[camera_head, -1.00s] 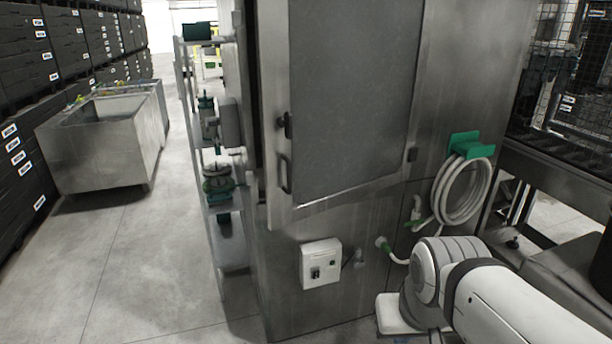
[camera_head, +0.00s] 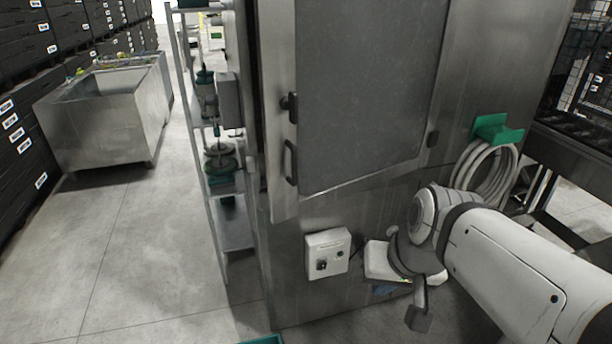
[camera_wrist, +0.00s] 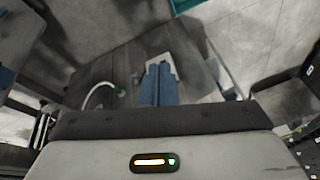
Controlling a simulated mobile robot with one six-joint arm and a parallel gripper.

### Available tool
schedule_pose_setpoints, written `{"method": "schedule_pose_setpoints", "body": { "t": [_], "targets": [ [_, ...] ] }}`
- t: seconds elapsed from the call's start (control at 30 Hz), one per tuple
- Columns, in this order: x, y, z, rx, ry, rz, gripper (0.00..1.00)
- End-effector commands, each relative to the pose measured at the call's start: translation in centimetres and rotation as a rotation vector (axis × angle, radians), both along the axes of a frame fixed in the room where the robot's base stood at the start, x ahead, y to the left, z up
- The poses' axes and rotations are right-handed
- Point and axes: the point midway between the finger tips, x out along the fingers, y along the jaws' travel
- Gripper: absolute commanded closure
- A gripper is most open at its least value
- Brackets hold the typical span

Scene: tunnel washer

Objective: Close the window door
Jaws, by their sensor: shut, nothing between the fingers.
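The window door (camera_head: 362,85) is a grey panel in a steel frame on the front of the tall steel washer. Its left edge appears to stand out from the washer, hinged at the right, so it looks ajar. A dark handle (camera_head: 291,162) sits on its lower left frame, with a dark knob above it. My gripper is low at the right, below the door and clear of it, and is largely hidden by my wrist in the head view. In the wrist view my gripper (camera_wrist: 160,72) shows two blue fingers shut together, with nothing between them.
A control box (camera_head: 327,254) is on the washer below the door. A hose (camera_head: 485,170) hangs from a green holder (camera_head: 497,129) to the right. A rack (camera_head: 225,185) stands left of the washer. Open floor lies between it and a steel tub (camera_head: 95,130).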

Motion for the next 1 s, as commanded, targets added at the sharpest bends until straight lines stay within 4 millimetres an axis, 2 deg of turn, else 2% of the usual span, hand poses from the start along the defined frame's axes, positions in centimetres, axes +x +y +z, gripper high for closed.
{"method": "schedule_pose_setpoints", "body": {
  "t": [0.07,0.23,0.4,0.5,0.6,0.77,1.0],
  "targets": [
    [2.4,1.6,-1.0,0.128,-0.006,-0.059,1.0],
    [9.3,4.8,-0.8,0.459,-0.051,-0.228,1.0],
    [16.2,5.5,0.2,0.736,-0.113,-0.404,1.0],
    [19.2,5.2,0.7,0.848,-0.143,-0.485,1.0],
    [21.1,4.7,1.1,0.92,-0.165,-0.542,1.0],
    [22.6,4.7,1.3,0.966,-0.177,-0.576,1.0],
    [25.2,6.9,-0.4,0.966,-0.173,-0.576,1.0]
  ]
}}
